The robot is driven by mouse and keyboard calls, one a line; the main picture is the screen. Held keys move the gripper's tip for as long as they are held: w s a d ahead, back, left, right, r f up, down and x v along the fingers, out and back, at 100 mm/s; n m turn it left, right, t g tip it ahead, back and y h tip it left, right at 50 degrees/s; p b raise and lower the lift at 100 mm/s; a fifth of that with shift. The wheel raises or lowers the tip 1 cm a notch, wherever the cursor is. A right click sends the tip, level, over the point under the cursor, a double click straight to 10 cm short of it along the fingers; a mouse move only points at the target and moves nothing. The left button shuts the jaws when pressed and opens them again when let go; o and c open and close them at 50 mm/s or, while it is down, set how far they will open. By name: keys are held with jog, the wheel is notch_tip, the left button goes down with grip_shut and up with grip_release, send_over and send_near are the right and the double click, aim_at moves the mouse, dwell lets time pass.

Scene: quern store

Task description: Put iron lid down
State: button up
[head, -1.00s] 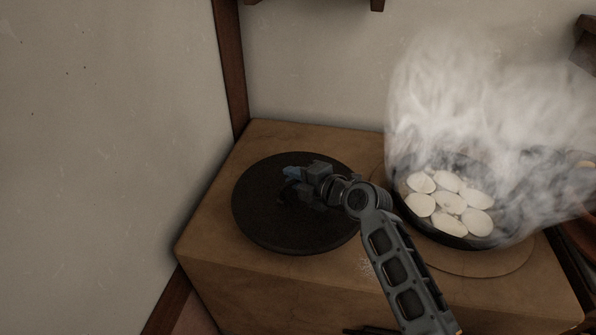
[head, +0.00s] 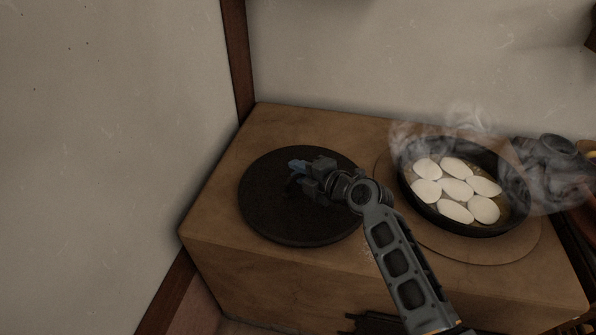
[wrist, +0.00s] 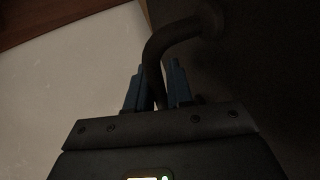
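The iron lid (head: 285,222) is a flat, dark round disc over the left part of the brown block-like stand (head: 225,255). In the head view it looks to lie on or just above the top; I cannot tell if it touches. My gripper (head: 295,167) is over the lid's middle. In the wrist view my gripper's blue fingers (wrist: 156,88) are on either side of the lid's dark curved handle (wrist: 176,36), closed around it. The lid's dark surface (wrist: 265,70) fills the right of the wrist view. In the head view my gripper hides the handle.
A black pan (head: 462,229) with several pale slices steams on the right of the same top, over a round plate (head: 510,253). Walls close off the left and back.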

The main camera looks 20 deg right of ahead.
jog(key=o, duration=0.3)
jog(key=shift+o, duration=0.2)
jog(key=shift+r, duration=0.15)
jog(key=shift+r+p, duration=0.2)
jog(key=shift+p, duration=0.2)
jog(key=v, duration=1.2)
jog(key=shift+f+b, duration=0.15)
jog(key=shift+b, duration=0.15)
